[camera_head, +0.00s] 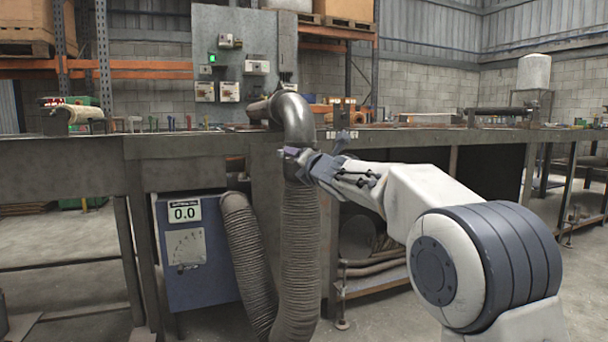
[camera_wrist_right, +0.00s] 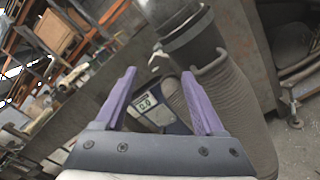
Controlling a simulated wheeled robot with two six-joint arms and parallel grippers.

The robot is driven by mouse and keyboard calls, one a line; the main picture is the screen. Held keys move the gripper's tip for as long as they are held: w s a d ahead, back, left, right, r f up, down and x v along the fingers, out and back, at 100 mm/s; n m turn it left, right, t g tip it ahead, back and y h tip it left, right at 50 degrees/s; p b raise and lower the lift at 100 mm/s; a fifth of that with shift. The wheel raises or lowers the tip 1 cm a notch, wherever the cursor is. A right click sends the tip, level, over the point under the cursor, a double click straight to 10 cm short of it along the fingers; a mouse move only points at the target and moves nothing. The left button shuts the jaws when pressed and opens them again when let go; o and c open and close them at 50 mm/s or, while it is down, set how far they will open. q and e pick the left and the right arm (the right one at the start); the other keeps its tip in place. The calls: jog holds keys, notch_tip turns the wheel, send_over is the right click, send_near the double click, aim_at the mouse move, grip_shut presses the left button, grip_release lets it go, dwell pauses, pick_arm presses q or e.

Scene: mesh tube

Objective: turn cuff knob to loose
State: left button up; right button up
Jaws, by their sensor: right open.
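A grey metal elbow pipe (camera_head: 296,112) comes off the bench and joins a ribbed hose (camera_head: 301,225) that hangs down in front. The dark cuff (camera_wrist_right: 190,32) around this joint shows in the right wrist view. A small pale lever-like piece (camera_wrist_right: 157,58), perhaps the cuff knob, sticks out from the cuff's left side. My right gripper (camera_head: 300,160) is at the cuff's height in the head view and hides part of it. In the wrist view its purple fingers (camera_wrist_right: 158,74) are open, with the pale piece just beyond their tips and nothing held. My left gripper is not in view.
A blue box (camera_head: 195,265) with a 0.0 display (camera_head: 185,212) and dial stands under the bench, with a second hose run (camera_head: 246,260) beside it. The metal workbench (camera_head: 400,138) spans the view. A grey panel (camera_head: 235,75) with switches rises behind it.

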jog(key=v, duration=0.3)
jog(key=shift+s+d+b, duration=0.1)
jog(key=shift+s+b, duration=0.05)
jog(key=shift+b, duration=0.15)
